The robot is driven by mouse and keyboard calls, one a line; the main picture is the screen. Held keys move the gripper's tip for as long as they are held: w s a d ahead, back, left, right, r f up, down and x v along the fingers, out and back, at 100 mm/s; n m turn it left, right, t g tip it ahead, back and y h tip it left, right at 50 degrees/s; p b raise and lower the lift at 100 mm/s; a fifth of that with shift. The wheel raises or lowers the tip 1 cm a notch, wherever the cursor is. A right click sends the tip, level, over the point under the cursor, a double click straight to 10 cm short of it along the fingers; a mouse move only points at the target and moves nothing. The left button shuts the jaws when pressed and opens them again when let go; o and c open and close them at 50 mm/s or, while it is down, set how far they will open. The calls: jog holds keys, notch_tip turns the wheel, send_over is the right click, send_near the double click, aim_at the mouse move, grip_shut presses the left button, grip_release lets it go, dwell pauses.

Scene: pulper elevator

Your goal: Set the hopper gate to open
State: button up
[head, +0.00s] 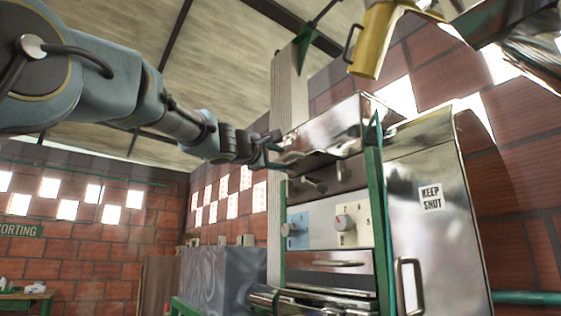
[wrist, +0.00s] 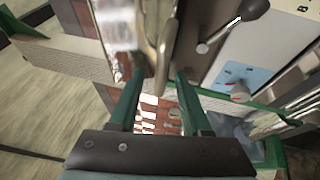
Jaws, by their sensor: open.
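The metal hopper (head: 325,135) tops the pulper machine, tilted in the head view. A short lever with a dark knob (head: 315,186) juts from the dark panel below the hopper. In the wrist view, a lever with a black knob (wrist: 255,8) shows at the upper right, outside my fingers. My gripper (head: 279,152) is at the hopper's left lower edge. In the wrist view its two green fingers (wrist: 157,76) are apart, with a rounded metal piece (wrist: 160,45) just beyond and between their tips. I cannot tell whether they touch it. No gate label is readable.
A green frame post (head: 375,220) stands at the right, beside a metal cover marked KEEP SHUT (head: 431,198).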

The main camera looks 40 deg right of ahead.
jog(key=b+v, duration=0.3)
jog(key=v, duration=0.6)
jog(key=shift+a, duration=0.35)
jog(key=w+a+f+m+y, duration=0.1)
jog(key=w+a+f+y, duration=0.3)
jog(key=f, duration=0.8)
jog(key=w+a+f+y, duration=0.3)
jog(key=w+a+f, duration=0.2)
jog(key=f, duration=0.7)
jog(key=w+a+f+m+y, duration=0.1)
jog(key=w+a+f+y, duration=0.3)
jog(key=f, duration=0.8)
jog(key=s+a+f+m+g+y+p, duration=0.15)
jog(key=a+f+y, duration=0.25)
jog(key=a+f, duration=1.35)
jog(key=s+a+f+m+g+y, duration=0.2)
jog(key=s+a+f+g+y, duration=0.1)
jog(key=s+a+f, duration=0.7)
jog(key=shift+s+a+g+y, duration=0.35)
jog(key=shift+s+a, duration=0.25)
jog(key=shift+a, duration=0.35)
